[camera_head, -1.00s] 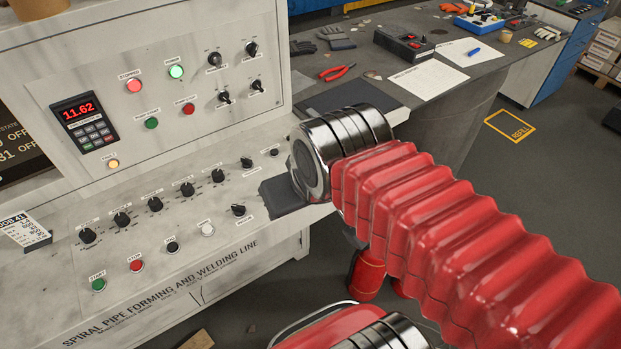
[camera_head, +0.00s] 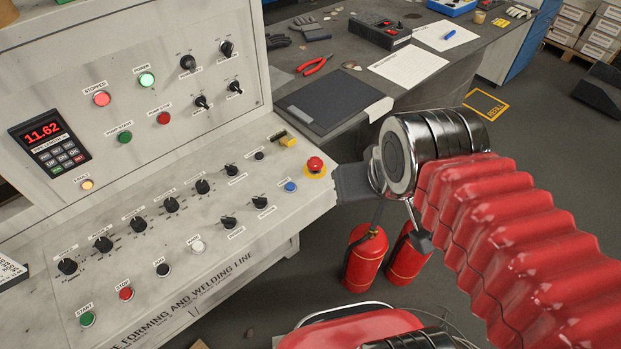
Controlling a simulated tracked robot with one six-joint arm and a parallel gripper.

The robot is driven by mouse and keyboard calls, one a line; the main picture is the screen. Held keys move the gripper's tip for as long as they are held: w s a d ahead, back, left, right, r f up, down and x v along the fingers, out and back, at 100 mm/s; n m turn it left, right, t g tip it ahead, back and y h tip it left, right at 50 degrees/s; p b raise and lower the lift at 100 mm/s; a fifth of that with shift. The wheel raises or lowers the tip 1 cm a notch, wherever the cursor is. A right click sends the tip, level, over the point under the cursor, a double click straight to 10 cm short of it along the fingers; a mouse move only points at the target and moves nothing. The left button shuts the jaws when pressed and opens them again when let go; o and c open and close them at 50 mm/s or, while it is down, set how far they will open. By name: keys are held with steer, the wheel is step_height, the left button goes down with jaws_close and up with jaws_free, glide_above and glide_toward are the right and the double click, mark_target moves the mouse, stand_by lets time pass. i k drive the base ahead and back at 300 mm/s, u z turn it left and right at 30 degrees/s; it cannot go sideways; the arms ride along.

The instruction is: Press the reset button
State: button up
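The sloping control desk (camera_head: 215,290) carries a row of buttons and knobs. I cannot read which button is labelled reset. A blue button (camera_head: 290,187) sits near its right end, below a red mushroom button (camera_head: 315,164) on a yellow base. A white button (camera_head: 197,246), a black button (camera_head: 162,270), a red button (camera_head: 125,293) and a green button (camera_head: 87,319) run along the front row. My gripper (camera_head: 353,184) shows as a dark flat part just right of the desk's right edge, apart from the buttons. Its fingers are mostly hidden by my wrist.
The upright panel (camera_head: 130,60) has a lit display (camera_head: 48,142), lamps and switches. A grey workbench (camera_head: 350,62) with red pliers (camera_head: 314,65) and papers stands behind. Two fire extinguishers (camera_head: 364,258) stand on the floor beside the desk. Floor to the right is open.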

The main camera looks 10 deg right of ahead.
mark_target(289, 186)
steer(key=z, duration=1)
steer(key=k, duration=0.8)
steer(key=u, duration=0.9)
steer(key=i, duration=1)
steer(key=u, duration=0.05)
